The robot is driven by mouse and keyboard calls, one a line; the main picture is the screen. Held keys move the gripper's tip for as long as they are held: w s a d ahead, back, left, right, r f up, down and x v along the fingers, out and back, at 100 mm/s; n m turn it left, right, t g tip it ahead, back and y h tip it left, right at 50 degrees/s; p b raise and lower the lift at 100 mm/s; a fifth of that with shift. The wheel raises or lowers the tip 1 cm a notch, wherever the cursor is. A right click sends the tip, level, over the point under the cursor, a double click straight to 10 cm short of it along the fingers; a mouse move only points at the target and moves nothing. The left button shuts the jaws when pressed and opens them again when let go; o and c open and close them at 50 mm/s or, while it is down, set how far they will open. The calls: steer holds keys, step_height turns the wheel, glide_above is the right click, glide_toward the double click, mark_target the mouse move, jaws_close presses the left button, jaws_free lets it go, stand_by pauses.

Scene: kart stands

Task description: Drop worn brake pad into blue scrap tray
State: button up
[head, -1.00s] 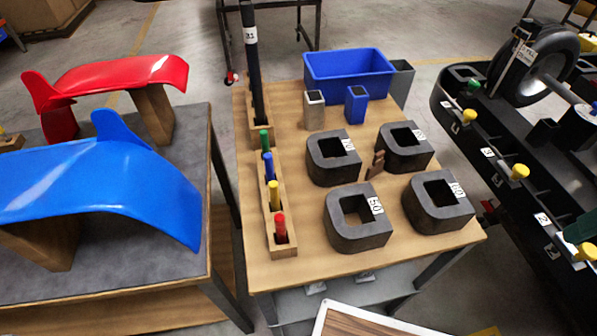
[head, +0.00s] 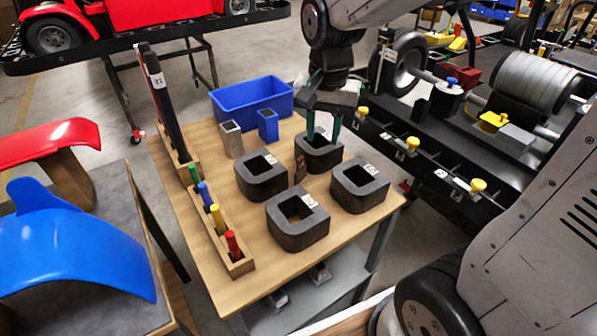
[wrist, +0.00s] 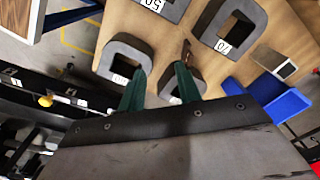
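The worn brake pad seems to be the small brown piece (head: 300,168) standing on the wooden table between the dark square ring blocks. It also shows in the wrist view (wrist: 187,50), partly hidden by a block and a finger. The blue scrap tray (head: 250,106) stands at the table's back edge, and in the wrist view it is at the right (wrist: 286,108). My gripper (head: 322,138) has its green fingers apart, with nothing seen between them. It is above the back right ring block, to the right of the brown piece. The wrist view shows the fingers (wrist: 160,70) spread.
Several heavy dark ring blocks (head: 298,236) with number tags surround the brown piece closely. A rack with coloured handles (head: 238,266) lines the left edge. A black kart rail (head: 425,150) runs right.

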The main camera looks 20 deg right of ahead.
mark_target(300, 158)
steer(key=w+f+m, duration=0.1)
steer(key=w+f, duration=0.1)
steer(key=w+a+f+m, duration=0.1)
steer(key=w+f, duration=0.2)
steer(key=w+f+m, duration=0.1)
steer(key=w+f, duration=0.1)
steer(key=w, duration=0.1)
steer(key=shift+a+f+m, duration=0.2)
steer(key=shift+f+m, duration=0.05)
steer(key=shift+m, duration=0.05)
step_height(300, 158, down, 8)
steer(key=shift+r, duration=0.2)
jaws_close()
